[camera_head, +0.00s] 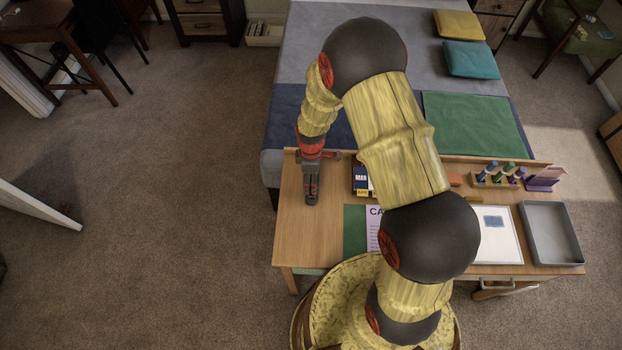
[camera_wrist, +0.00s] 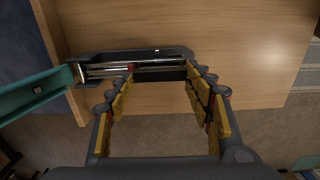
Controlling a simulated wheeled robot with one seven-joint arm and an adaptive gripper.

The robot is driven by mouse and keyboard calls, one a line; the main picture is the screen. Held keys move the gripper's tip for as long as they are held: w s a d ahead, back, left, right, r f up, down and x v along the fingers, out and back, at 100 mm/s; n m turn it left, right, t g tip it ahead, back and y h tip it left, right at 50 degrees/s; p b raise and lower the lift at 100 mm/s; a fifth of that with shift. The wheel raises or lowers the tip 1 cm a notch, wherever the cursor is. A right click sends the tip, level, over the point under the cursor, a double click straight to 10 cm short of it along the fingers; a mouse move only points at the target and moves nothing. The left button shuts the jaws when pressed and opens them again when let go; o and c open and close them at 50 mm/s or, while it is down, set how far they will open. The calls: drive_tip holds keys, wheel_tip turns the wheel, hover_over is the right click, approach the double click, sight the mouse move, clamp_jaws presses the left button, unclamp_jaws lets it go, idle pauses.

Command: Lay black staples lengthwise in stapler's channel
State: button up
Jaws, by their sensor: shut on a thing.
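In the wrist view the stapler lies open, with its dark channel (camera_wrist: 110,67) running left to right and its teal top arm (camera_wrist: 35,95) swung out to the lower left. My gripper (camera_wrist: 160,73) has its fingertips at the right half of the channel, one on each side of a dark strip, which appears to be the black staples (camera_wrist: 160,75). The strip lies roughly in line with the channel. I cannot tell whether it touches the channel floor. In the head view my gripper (camera_head: 312,200) is low over the desk's left part, and the stapler cannot be made out there.
The wooden desk (camera_head: 290,235) is bare around the gripper's left. To the right are a dark-blue and yellow box (camera_head: 360,180), a lilac sheet (camera_head: 373,225), a white board (camera_head: 497,245), a peg rack (camera_head: 497,180) and a grey tray (camera_head: 550,235). A bed stands behind the desk.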

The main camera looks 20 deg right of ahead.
drive_tip(key=shift+f+b, duration=0.8)
drive_tip(key=shift+f, duration=0.45)
drive_tip(key=o, duration=1)
wheel_tip(320, 180, up, 12)
idle(0.4)
idle(0.5)
